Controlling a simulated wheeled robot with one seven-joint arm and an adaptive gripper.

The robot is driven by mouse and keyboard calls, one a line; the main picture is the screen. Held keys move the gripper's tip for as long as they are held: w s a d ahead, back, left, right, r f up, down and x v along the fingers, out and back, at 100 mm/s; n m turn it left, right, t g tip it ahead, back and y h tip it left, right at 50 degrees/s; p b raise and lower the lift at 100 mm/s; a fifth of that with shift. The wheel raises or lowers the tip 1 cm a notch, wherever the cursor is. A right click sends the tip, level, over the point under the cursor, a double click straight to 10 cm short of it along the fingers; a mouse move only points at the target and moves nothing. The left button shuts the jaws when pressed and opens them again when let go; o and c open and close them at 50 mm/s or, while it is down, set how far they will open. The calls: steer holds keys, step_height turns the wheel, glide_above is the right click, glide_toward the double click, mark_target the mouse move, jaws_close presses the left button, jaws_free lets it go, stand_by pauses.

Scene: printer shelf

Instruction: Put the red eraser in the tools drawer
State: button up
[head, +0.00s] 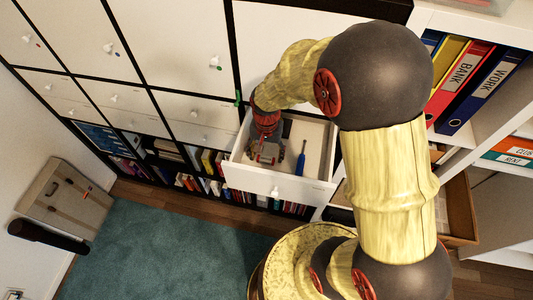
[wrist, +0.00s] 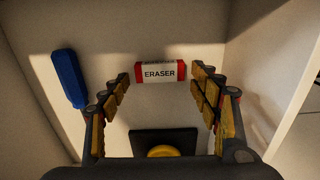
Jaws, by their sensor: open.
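The eraser (wrist: 160,72), white with red ends and the word ERASER, is inside the open drawer (head: 275,183). In the wrist view it lies level across the gap between my fingertips. My gripper (wrist: 160,85) is open, with one finger on each side of the eraser. In the head view my gripper (head: 266,155) reaches down into the left part of the drawer.
A blue-handled tool (head: 300,163) lies in the drawer to the right of my gripper; its handle (wrist: 68,78) is at the left in the wrist view. The drawer walls stand close around my gripper. Binders (head: 465,80) fill the shelf at the right.

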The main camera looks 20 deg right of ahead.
step_height(320, 180, up, 12)
steer(key=p, duration=0.2)
step_height(320, 180, up, 10)
steer(key=n+t, duration=0.2)
glide_above(267, 156)
steer(key=s, duration=0.4)
steer(key=s+a+r+n+t, duration=0.1)
steer(key=s+r+n+t, duration=0.2)
steer(key=s+r+n, duration=0.2)
steer(key=s+r, duration=0.3)
steer(key=s, duration=0.3)
steer(key=shift+t, duration=0.3)
steer(key=shift+s, duration=0.1)
step_height(267, 156, down, 5)
steer(key=b, duration=0.5)
steer(key=shift+f+b, duration=0.15)
steer(key=shift+b, duration=0.15)
